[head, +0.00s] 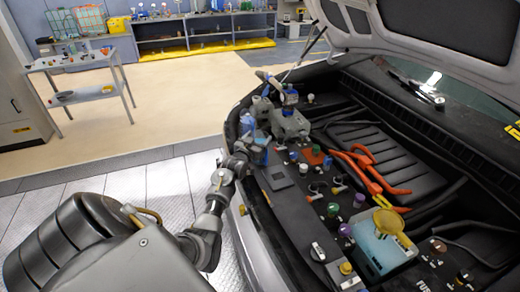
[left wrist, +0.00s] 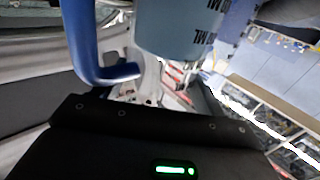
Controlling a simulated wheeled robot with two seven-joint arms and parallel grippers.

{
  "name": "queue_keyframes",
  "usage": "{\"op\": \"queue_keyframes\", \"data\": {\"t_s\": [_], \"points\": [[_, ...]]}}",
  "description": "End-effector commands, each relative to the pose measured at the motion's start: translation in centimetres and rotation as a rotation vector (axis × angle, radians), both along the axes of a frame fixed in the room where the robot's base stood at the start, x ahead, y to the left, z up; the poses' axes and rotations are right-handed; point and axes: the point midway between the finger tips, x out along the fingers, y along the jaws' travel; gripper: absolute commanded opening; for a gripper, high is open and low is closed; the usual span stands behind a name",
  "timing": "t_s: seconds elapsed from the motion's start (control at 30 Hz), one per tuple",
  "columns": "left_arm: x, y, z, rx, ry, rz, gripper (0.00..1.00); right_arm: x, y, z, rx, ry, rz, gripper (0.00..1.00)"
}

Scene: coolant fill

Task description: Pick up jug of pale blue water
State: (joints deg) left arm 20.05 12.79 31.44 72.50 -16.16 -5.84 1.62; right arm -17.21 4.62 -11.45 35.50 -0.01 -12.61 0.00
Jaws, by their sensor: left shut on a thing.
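The jug of pale blue water (head: 248,123) shows small at the left edge of the open engine bay in the head view, upright as far as I can tell. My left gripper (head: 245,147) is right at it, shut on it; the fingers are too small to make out. In the left wrist view, the jug's grey-blue body (left wrist: 178,30) with dark lettering fills the top middle. A bent blue handle (left wrist: 92,55) is at its left. The fingertips and exact grip are hidden there. My right gripper is not in view.
The engine bay holds several caps, orange cables (head: 375,178) and a light blue tank (head: 378,250) with a yellow funnel (head: 390,227). A grey unit (head: 290,124) stands just right of the jug. The raised hood (head: 440,30) hangs above. A side table (head: 85,63) stands far left; the floor between is clear.

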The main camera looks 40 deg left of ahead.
Motion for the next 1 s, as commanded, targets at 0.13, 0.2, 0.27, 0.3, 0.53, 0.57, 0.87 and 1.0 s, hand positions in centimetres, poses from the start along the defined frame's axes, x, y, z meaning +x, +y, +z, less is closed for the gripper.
{"op": "queue_keyframes", "data": {"t_s": [0.13,0.2,0.27,0.3,0.53,0.57,0.87,1.0], "points": [[0.0,0.0,0.0,0.001,0.0,0.0,0.13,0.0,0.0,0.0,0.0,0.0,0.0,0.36],[0.0,0.0,0.0,0.001,0.0,0.0,0.13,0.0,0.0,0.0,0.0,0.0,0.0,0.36],[0.0,0.0,0.1,0.001,-0.001,0.0,0.13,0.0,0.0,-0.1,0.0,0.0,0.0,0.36],[0.0,0.0,0.2,0.002,-0.002,0.0,0.13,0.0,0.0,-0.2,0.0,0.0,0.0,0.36],[0.0,0.0,2.4,0.004,-0.006,0.0,0.13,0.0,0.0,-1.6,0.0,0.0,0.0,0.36],[0.0,0.0,3.0,0.005,-0.007,0.0,0.13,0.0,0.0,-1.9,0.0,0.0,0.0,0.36],[-3.7,-2.8,8.5,0.005,-0.007,-0.001,0.13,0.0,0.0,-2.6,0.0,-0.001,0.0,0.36],[-5.9,-4.6,9.9,0.003,-0.003,-0.001,0.13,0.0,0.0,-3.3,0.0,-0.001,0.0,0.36]]}}
